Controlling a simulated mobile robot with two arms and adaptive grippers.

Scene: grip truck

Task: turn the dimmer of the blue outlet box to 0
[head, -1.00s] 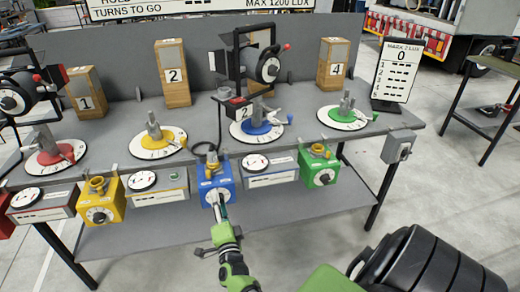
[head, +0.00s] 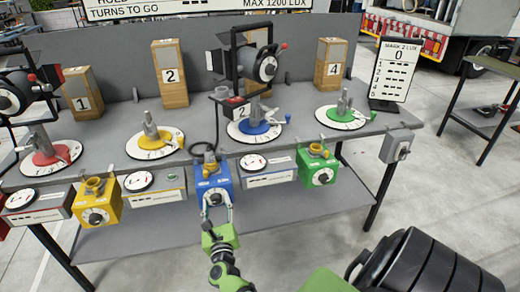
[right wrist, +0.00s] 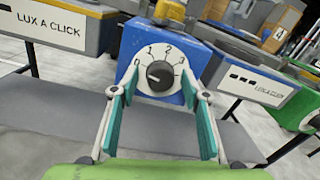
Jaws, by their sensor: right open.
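The blue outlet box (head: 210,176) hangs at the front edge of the grey table, near the middle. Its dimmer dial (right wrist: 160,75) is on the front face, white with numbers 0 to 3 and a dark knob. The knob's pale mark seems to lie on the left, near the 0, but its exact setting is hard to read. My right gripper (head: 216,207) is open in front of the dial. In the right wrist view its teal-padded fingers (right wrist: 158,94) stand left and right of the knob, and contact cannot be seen. My left gripper is out of view.
A yellow box (head: 97,205) hangs to the left and a green box (head: 317,168) to the right, with label panels between. A blue-based lamp stand (head: 255,126) is on the table above. A lower shelf (head: 150,236) runs beneath.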

